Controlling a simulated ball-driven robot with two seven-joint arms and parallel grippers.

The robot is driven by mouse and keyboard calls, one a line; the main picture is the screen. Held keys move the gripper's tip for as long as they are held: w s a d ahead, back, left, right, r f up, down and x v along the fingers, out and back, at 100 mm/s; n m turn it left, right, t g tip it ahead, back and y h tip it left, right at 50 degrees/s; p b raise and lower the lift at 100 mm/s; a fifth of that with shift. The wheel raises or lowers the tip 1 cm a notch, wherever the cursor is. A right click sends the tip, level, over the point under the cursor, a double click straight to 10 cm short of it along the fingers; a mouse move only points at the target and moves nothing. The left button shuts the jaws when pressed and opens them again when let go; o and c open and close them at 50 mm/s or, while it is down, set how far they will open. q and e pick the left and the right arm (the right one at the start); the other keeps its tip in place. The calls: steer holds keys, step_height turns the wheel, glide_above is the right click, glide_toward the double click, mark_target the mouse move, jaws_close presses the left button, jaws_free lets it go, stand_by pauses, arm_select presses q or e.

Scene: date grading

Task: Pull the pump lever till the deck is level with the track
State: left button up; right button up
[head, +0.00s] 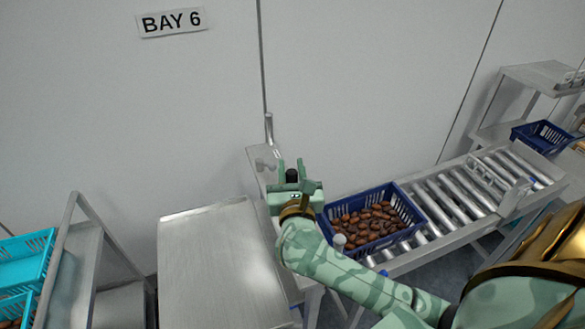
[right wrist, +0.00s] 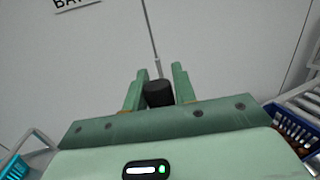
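My right gripper (head: 291,172) has its two fingers on either side of the black grip of the pump lever (head: 292,176). In the right wrist view the black grip (right wrist: 158,93) fills the gap between the fingers (right wrist: 159,88), which look closed on it. The rest of the lever is hidden behind the gripper. The bare grey metal deck (head: 215,262) lies left of my right arm. The roller track (head: 455,196) runs from the middle to the upper right. I cannot tell the exact height difference between deck and track. My left gripper is not in view.
A blue crate of brown dates (head: 328,215) stands on the track's near end, close to my right forearm. Turquoise crates (head: 25,262) are on a rack at left. Another blue crate (head: 541,138) is at far right.

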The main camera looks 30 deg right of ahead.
steer(key=o, duration=0.4)
steer(key=b+v, duration=0.3)
steer(key=v, duration=1.3)
steer(key=shift+s+a, duration=0.1)
steer(key=shift+s, duration=0.1)
